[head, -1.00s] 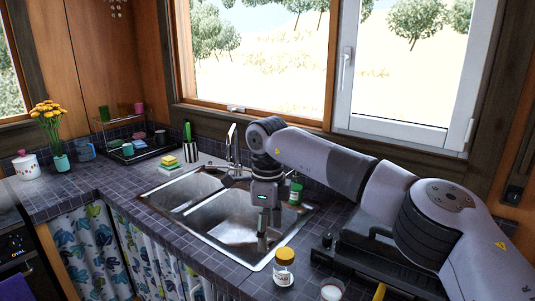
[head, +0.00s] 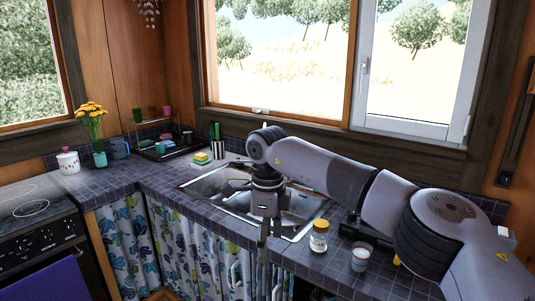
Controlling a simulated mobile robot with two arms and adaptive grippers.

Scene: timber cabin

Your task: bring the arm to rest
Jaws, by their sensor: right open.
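My right gripper (head: 268,241) hangs with its fingers pointing down, open and empty, in front of the sink's near edge in the head view. My right arm comes in from the right and crosses above the counter. The sink (head: 192,186) lies behind the gripper and is partly hidden by it and the arm. My left gripper is not in view.
A jar with a yellow lid (head: 319,237) and a cup (head: 361,257) stand on the counter right of the gripper. A sponge (head: 202,158) lies behind the sink. A stove (head: 32,205) is at the left. The tiled counter (head: 133,180) left of the sink is mostly clear.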

